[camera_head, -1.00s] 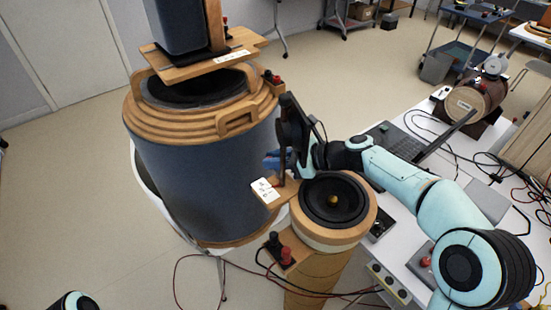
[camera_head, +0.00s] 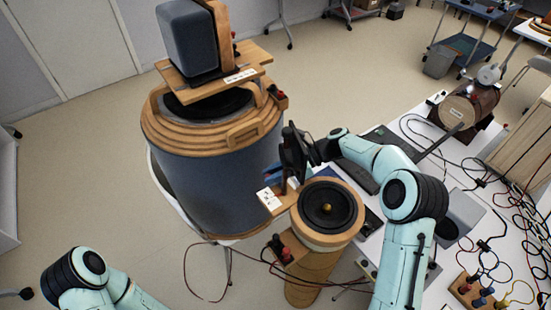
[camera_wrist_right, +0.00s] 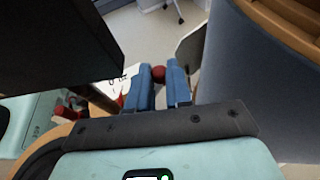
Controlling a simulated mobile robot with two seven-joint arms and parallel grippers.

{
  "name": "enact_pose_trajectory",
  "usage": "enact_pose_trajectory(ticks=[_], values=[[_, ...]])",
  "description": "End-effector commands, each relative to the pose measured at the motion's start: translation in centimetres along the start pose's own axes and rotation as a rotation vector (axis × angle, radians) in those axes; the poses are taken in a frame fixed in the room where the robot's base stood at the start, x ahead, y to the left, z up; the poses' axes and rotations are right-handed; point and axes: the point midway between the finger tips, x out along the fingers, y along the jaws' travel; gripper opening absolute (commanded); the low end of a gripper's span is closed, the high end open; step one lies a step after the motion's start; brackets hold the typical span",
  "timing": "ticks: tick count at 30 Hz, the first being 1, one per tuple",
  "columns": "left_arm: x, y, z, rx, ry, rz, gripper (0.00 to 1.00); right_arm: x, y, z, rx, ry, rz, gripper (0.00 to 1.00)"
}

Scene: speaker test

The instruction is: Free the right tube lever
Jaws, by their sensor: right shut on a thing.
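The wooden tube (camera_head: 312,268) stands upright with a black round speaker cone (camera_head: 325,206) in its top. A small wooden ledge with a white label (camera_head: 269,199) sticks out from its left side. My right gripper (camera_head: 273,174) is at this ledge, between the tube and the big blue drum. In the right wrist view its blue fingers (camera_wrist_right: 158,80) are shut on a small red knob (camera_wrist_right: 158,73), which seems to be the lever's end. The rest of the lever is mostly hidden. My left arm shows at the lower left, but its gripper is out of view.
The big blue drum (camera_head: 205,185) with wooden rings stands close to my right gripper, with a blue box speaker (camera_head: 187,42) on top. Red and black terminals (camera_head: 283,252) sit low on the tube's left. A white table with cables and a wooden barrel (camera_head: 462,108) lies right.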

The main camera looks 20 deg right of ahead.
Motion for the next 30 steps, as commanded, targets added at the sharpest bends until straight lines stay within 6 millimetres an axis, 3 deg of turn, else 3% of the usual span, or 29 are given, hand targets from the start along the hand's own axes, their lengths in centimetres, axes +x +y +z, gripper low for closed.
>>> enact_pose_trajectory(ticks=[1, 6, 18, 30], values=[[-1.8, 1.1, -1.4, 0.007, 0.018, 0.006, 0.43, -0.3, -0.5, 1.0, -0.024, -0.001, 0.040, 0.00], [-3.4, 2.3, -3.0, 0.014, 0.038, 0.013, 0.43, 0.2, -0.1, 0.8, -0.086, -0.001, 0.186, 0.00], [-3.7, 2.4, -3.2, 0.015, 0.041, 0.014, 0.43, 0.9, 1.0, 0.4, -0.199, -0.001, 0.470, 0.00], [-3.7, 2.5, -3.2, 0.015, 0.041, 0.014, 0.43, 1.0, 1.4, 0.5, -0.247, -0.001, 0.590, 0.00]])
